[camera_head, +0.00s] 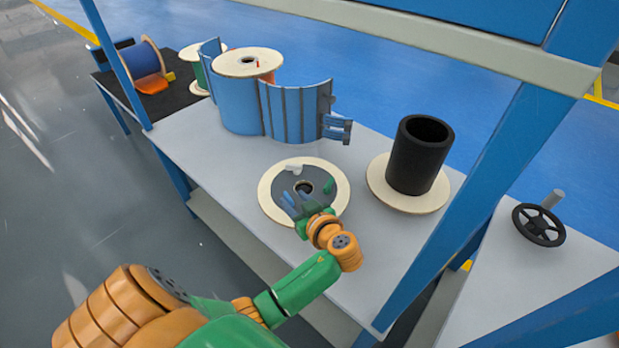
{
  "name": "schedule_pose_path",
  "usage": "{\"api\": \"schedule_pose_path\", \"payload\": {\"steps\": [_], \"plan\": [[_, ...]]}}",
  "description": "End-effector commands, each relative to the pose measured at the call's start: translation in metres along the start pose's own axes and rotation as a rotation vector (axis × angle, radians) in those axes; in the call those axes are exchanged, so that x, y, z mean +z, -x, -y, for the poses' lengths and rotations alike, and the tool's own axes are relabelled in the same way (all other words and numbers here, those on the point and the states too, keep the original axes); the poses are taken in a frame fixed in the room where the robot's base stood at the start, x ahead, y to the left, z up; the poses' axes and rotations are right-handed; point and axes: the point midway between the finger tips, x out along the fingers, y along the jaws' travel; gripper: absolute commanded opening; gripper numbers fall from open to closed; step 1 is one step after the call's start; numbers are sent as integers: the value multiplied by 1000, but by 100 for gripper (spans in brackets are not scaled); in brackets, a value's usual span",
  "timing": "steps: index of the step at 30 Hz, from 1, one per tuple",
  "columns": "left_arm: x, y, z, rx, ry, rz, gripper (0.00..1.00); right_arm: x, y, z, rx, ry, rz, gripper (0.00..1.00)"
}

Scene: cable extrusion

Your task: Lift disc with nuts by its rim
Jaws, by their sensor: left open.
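The disc (334,179) lies flat on the light grey table, with a pale wooden rim, a dark grey centre and a round hole in the middle. A small white piece and a green piece sit on its dark part; I cannot make out the nuts clearly. My left gripper (296,200) is open over the near part of the disc and hides some of it. I cannot tell whether its fingers touch the disc. My right gripper is not in view.
A black cylinder (420,155) stands on another pale disc (379,184) to the right. A blue opened casing (295,112) around a spool stands behind. A blue frame post (455,200) crosses the right side. A black handwheel (538,226) is at far right. The table's front left is clear.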

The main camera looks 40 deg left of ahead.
Motion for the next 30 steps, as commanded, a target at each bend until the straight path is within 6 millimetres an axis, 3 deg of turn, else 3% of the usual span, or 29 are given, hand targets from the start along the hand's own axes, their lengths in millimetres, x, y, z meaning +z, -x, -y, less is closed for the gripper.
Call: {"api": "schedule_pose_path", "payload": {"steps": [6, 14, 20, 30], "plan": [[0, -41, 3, -2, -3, -2, 48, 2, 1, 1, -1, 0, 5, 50], [1, -48, 3, 1, 0, 2, 48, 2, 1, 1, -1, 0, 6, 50], [1, -48, 3, 1, -1, 2, 0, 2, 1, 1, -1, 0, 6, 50], [2, -48, 3, 0, -2, 5, 0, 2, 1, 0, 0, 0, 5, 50]]}}
